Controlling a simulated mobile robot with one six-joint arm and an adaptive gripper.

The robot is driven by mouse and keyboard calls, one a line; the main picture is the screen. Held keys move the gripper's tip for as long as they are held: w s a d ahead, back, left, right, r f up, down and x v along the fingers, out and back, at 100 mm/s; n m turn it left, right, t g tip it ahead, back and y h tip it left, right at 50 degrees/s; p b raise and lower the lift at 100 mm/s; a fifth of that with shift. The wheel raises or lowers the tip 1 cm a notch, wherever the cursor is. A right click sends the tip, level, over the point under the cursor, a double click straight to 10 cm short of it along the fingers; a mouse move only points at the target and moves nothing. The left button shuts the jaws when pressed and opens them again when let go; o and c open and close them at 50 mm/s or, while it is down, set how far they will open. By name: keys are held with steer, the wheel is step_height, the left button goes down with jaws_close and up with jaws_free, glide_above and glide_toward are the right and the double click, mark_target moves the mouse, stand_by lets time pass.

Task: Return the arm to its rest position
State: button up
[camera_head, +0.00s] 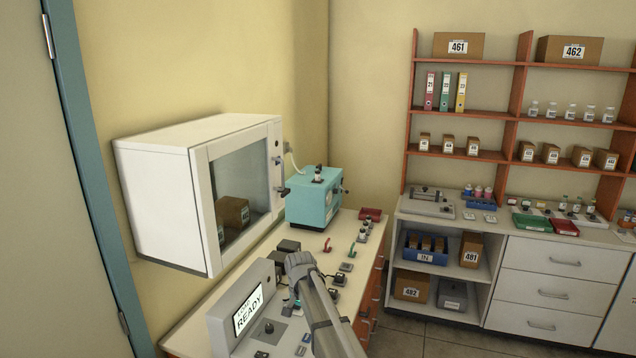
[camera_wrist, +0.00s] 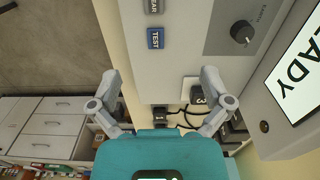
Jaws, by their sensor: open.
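My arm (camera_head: 322,310) reaches up from the bottom of the head view, over the bench beside a grey console. In the wrist view my gripper (camera_wrist: 160,92) is open, its two grey fingers wide apart with nothing held between them. The fingers are over the side of the console's panel, which bears a blue TEST button (camera_wrist: 156,39) and a black knob (camera_wrist: 242,32). The console's display (camera_head: 248,310) reads READY. In the head view I cannot make out the fingers.
A white cabinet (camera_head: 155,150) with a glass door holds brown boxes. A teal device (camera_head: 310,205) stands on the bench (camera_head: 205,325), with small switches and cables near my arm. Orange shelves (camera_head: 515,80) and white drawers (camera_head: 545,290) stand to the right. Floor (camera_head: 440,338) shows between.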

steer(key=s+d+f+n+b, duration=0.1)
steer(key=s+d+f+b, duration=0.3)
steer(key=s+d, duration=0.7)
steer(key=s+d+f+n+b, duration=0.2)
steer(key=s+d+f+b, duration=0.2)
steer(key=s+d, duration=0.7)
steer(key=shift+s+f+n+b, duration=0.3)
steer(key=shift+s+f+b, duration=0.15)
steer(key=shift+s, duration=0.75)
